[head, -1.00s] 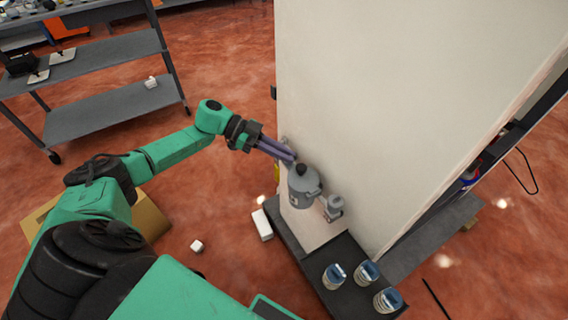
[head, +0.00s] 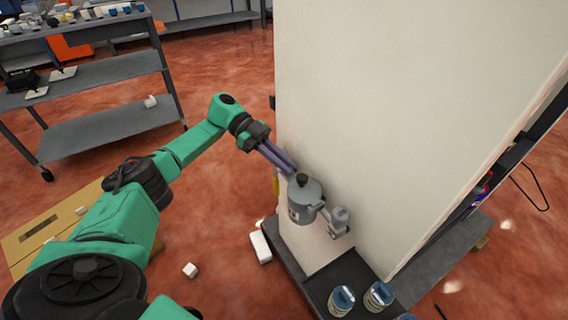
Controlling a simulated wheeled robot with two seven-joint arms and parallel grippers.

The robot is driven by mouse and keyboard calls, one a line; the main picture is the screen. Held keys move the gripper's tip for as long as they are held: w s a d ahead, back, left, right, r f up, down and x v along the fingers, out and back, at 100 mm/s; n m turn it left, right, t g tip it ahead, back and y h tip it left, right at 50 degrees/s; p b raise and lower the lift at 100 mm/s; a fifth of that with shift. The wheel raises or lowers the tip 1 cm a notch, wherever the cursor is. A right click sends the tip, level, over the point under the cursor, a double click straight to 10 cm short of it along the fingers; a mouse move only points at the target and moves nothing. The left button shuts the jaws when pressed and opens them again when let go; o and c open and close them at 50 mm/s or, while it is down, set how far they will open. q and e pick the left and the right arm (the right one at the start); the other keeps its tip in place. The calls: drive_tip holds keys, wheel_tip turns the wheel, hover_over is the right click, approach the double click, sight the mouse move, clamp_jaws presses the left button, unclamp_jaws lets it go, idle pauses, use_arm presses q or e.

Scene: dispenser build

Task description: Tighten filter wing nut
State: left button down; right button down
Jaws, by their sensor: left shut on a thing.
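A grey filter housing (head: 305,202) with a black knob (head: 301,178) on its top is mounted on the white panel (head: 390,110). The wing nut is too small or too hidden to make out. My left gripper (head: 289,170) reaches in from the left, its purple-grey fingers close together at the upper left of the housing, by the knob. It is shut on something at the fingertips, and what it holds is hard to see. My right gripper is not in view.
A smaller grey fitting (head: 340,220) sticks out right of the housing. Jars with blue lids (head: 341,299) stand on the dark shelf (head: 318,283) below. A white box (head: 260,247) and a small white cube (head: 190,270) lie on the floor. A grey rack (head: 110,130) stands at the back left.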

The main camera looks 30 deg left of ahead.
use_arm(q)
drive_tip(key=c, duration=1)
unclamp_jaws()
drive_tip(key=shift+c, duration=0.2)
